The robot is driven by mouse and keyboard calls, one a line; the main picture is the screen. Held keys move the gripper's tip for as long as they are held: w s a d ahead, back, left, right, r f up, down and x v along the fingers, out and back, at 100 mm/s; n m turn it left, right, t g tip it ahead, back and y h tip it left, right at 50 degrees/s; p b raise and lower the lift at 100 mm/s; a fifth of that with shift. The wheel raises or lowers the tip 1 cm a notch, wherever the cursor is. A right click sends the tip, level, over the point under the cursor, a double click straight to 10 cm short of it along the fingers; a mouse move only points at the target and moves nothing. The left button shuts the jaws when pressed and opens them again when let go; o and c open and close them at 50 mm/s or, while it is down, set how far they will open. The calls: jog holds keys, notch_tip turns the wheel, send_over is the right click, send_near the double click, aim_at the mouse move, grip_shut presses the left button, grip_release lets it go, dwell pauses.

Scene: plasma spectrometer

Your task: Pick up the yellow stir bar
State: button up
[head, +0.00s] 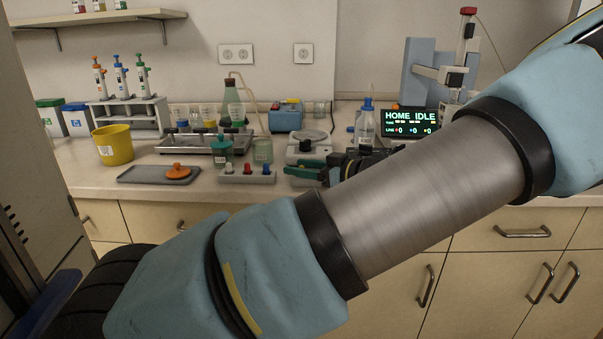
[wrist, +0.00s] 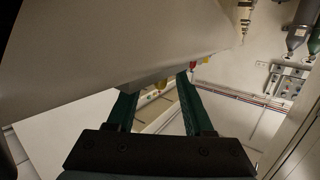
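A grey block (head: 246,178) near the bench's front edge holds upright pieces with white, red and blue tops. I cannot make out a yellow stir bar in the head view. In the wrist view, a small yellow thing (wrist: 160,85) shows between the fingertips beside a grey edge. It may be the yellow stir bar, but it is too small to be sure. My gripper (head: 290,169) is at the bench's front, just right of the block. Its green fingers also show in the wrist view (wrist: 156,84), spread apart with nothing visibly held.
A balance (head: 310,143) stands just behind my gripper. A green-lidded jar (head: 222,148) and a glass beaker (head: 263,151) stand behind the block. A grey tray (head: 150,174) with an orange piece (head: 178,171) lies to the left, near a yellow bucket (head: 113,146).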

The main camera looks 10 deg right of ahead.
grip_shut()
jog(key=shift+r, duration=0.1)
dwell(0.5)
